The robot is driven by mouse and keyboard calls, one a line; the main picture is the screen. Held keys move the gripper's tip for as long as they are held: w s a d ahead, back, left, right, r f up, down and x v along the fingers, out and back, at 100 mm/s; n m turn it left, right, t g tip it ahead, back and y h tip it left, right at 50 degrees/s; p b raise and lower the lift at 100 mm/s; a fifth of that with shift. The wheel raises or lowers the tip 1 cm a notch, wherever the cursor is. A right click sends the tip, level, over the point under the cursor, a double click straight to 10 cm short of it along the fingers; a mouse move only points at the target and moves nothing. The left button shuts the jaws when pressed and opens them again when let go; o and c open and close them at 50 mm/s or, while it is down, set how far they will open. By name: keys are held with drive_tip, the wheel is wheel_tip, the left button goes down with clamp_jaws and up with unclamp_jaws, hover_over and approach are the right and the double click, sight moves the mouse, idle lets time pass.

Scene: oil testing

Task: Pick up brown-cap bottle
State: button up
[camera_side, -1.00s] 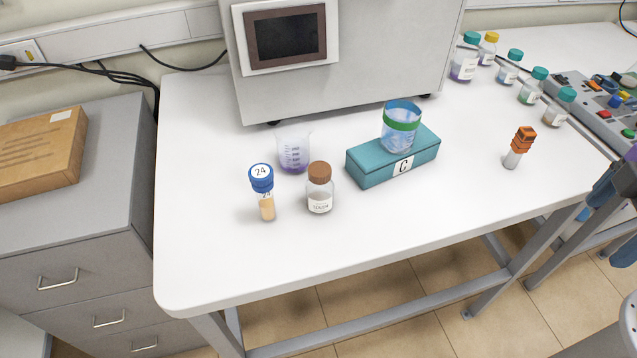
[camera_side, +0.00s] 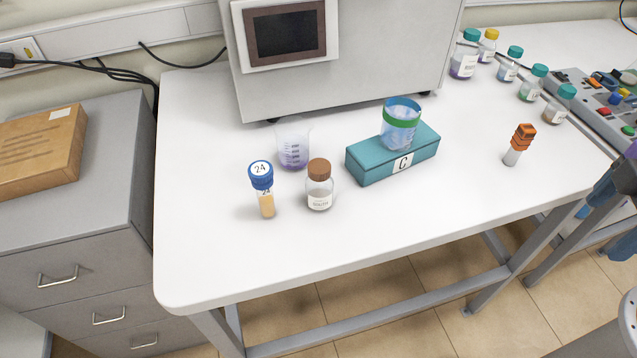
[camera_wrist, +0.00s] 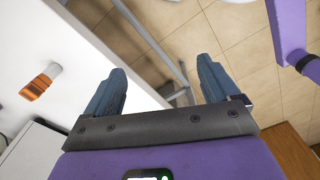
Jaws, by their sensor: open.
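The brown-cap bottle (camera_side: 319,186) stands upright on the white table in the side view. It is clear glass with a white label, between the blue-capped tube and the teal box. My gripper (camera_wrist: 165,88) shows in the wrist view with its two blue-grey fingers spread apart and nothing between them. It points at the table's edge and the tiled floor, away from the bottle. In the side view only a part of my arm shows at the right edge. The bottle does not show in the wrist view.
Close to the bottle stand a blue-capped tube (camera_side: 264,190) and a beaker with purple liquid (camera_side: 292,150). A teal box (camera_side: 372,168) carries a green-banded cup (camera_side: 401,130). An orange-capped vial (camera_side: 517,146) stands at right. A large machine (camera_side: 350,85) stands behind. The front table is clear.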

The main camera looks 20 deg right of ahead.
drive_tip(key=w+a+f+n+t+h, duration=0.2)
drive_tip(key=w+f+n+t+h, duration=0.15)
drive_tip(key=w+n, duration=0.35)
drive_tip(key=n+t+y, duration=0.7)
drive_tip(key=n+t, duration=0.3)
drive_tip(key=n, duration=0.9)
approach(327, 199)
drive_tip(key=shift+g+h, duration=0.25)
drive_tip(key=shift+g, duration=0.1)
drive_tip(key=x, duration=0.5)
drive_tip(key=r+x, duration=0.1)
drive_tip(key=x, duration=0.1)
drive_tip(key=shift+w+a+f, duration=0.15)
drive_tip(key=shift+w+a, duration=0.05)
drive_tip(key=shift+w, duration=0.15)
drive_tip(key=shift+x, duration=2.7)
drive_tip(key=shift+s+f, duration=0.1)
drive_tip(key=c, duration=1.5)
